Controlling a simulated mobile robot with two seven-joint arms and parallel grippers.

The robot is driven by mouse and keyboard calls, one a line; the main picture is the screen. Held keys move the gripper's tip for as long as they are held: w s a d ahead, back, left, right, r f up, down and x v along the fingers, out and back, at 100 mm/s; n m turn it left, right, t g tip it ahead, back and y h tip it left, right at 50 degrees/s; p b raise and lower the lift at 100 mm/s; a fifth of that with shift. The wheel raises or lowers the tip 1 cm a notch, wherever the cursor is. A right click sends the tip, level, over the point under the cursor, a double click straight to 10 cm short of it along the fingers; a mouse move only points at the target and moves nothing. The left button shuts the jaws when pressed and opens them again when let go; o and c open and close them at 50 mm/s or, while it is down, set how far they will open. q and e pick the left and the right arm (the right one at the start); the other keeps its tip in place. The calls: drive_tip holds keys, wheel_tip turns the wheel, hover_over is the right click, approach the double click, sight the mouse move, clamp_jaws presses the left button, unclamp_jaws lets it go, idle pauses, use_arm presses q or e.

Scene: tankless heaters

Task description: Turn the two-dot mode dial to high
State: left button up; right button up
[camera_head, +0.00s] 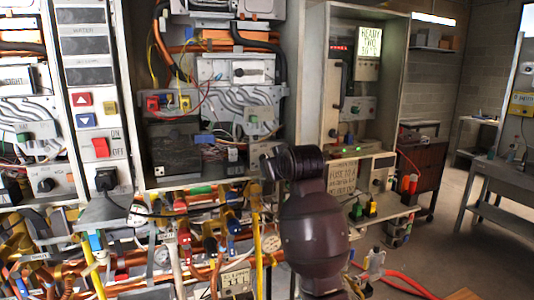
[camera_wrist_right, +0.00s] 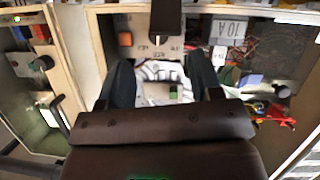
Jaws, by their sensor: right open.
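I cannot tell for certain which dial carries the two-dot mark. In the right wrist view, a pale panel (camera_wrist_right: 145,22) with an orange button and small unreadable labels lies beyond my right gripper (camera_wrist_right: 160,66). A dark knob (camera_wrist_right: 45,62) sits on another panel at the left. My right gripper is open, with nothing seen between its two dark fingers. In the head view, my right arm hides much of its gripper. A small panel with a knob (camera_head: 253,119) shows in the middle heater, and another knob panel (camera_head: 357,108) in the right heater. My left gripper is not in view.
Open heater cabinets stand side by side, with pipes, hoses and valves (camera_head: 190,240) crowded below. A workbench (camera_head: 495,170) is farther right. Open floor lies at the right.

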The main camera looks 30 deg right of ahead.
drive_tip(key=w+d, duration=0.1)
drive_tip(key=w, duration=0.1)
drive_tip(key=w+p, duration=0.1)
drive_tip(key=w, duration=0.2)
drive_tip(key=w+d+f, duration=0.1)
drive_tip(key=w, duration=0.2)
drive_tip(key=shift+d, duration=0.35)
drive_tip(key=shift+p+x, duration=0.35)
drive_tip(key=shift+x, duration=0.6)
drive_tip(key=c, duration=0.9)
